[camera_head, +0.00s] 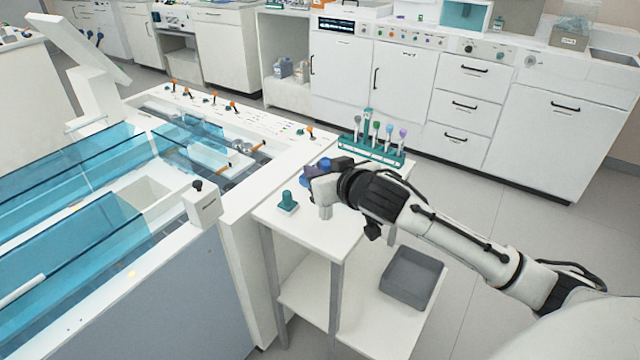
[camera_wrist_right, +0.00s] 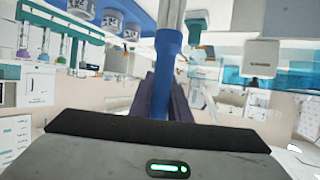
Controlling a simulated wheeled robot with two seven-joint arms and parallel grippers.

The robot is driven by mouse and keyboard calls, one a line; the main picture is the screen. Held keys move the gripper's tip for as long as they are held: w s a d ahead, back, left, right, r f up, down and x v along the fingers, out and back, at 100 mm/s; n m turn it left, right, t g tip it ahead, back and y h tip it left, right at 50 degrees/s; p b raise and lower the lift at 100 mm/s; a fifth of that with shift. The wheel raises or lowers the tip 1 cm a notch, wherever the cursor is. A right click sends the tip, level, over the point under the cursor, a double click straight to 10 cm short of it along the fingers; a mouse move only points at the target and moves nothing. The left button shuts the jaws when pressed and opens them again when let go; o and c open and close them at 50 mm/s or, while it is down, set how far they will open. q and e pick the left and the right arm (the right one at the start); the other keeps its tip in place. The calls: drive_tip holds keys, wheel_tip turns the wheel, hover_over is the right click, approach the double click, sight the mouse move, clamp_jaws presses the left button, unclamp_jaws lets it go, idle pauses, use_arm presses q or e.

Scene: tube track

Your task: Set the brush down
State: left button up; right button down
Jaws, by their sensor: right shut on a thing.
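My right gripper (camera_head: 318,180) is over the small white side table (camera_head: 300,235) in the head view. In the wrist view it (camera_wrist_right: 165,98) is shut on a blue-handled brush (camera_wrist_right: 168,62), with a pale shaft beyond the blue part. The brush stands roughly upright in that picture, and its far end is cut off at the top edge. In the head view my gripper and wrist hide most of it, so I cannot tell whether it touches the table. My left gripper is not in view.
A green rack (camera_head: 372,150) with several coloured-tipped items stands at the table's back. A teal stand (camera_head: 288,202) is left of my gripper. A grey bin (camera_head: 412,277) sits on the lower shelf. The white track machine (camera_head: 235,205) borders the left.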

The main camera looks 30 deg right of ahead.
drive_tip(key=shift+f, duration=1.6)
drive_tip(key=shift+f, duration=0.15)
drive_tip(key=c, duration=1.7)
unclamp_jaws()
drive_tip(key=shift+o, duration=0.2)
drive_tip(key=v, duration=1.2)
